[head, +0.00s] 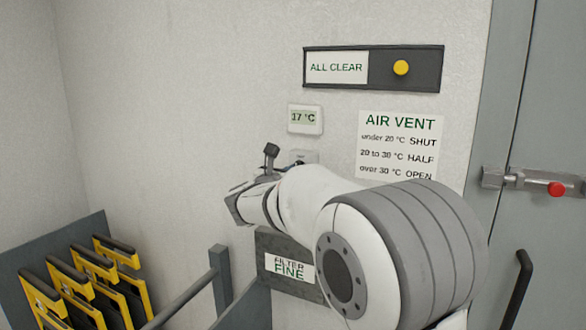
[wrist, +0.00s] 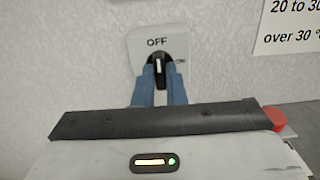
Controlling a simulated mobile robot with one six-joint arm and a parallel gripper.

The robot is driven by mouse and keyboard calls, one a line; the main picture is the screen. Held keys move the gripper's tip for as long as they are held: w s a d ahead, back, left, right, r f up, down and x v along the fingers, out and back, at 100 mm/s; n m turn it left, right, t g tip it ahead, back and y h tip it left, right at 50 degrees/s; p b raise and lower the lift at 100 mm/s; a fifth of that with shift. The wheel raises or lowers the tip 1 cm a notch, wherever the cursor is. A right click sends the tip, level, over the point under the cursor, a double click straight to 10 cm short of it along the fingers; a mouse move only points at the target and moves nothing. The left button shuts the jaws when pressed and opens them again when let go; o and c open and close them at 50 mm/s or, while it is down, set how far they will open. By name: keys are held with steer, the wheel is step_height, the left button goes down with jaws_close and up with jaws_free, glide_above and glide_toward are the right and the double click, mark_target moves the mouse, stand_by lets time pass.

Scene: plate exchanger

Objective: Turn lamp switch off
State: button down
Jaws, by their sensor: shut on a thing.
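The lamp switch plate (wrist: 137,42) is on the wall, marked OFF at the top and ON at the right. Its dark knob (wrist: 158,58) carries a white line that stands about upright, toward OFF. My gripper (wrist: 159,78) has its two blue fingers shut on the knob, one on each side. The fingers hide the lower part of the knob and plate. In the head view only the top of the switch plate (head: 304,156) shows behind my arm, and the fingertips are mostly hidden.
A 17 °C display (head: 305,119), an ALL CLEAR panel (head: 376,68) with a yellow button and an AIR VENT sign (head: 399,145) are on the wall nearby. A FILTER FINE box (head: 290,267) is below my arm. A grey door with a red-knobbed latch (head: 530,184) is right. Yellow-handled plates (head: 90,275) stand left.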

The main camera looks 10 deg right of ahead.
steer(key=shift+r+n, duration=0.15)
steer(key=shift+n, duration=0.15)
steer(key=c, duration=1.5)
jaws_free()
steer(key=shift+a, duration=0.1)
steer(key=b+v, duration=0.1)
steer(key=v, duration=0.6)
steer(key=shift+s+a, duration=0.15)
steer(key=shift+s, duration=0.1)
steer(key=shift+a, duration=0.1)
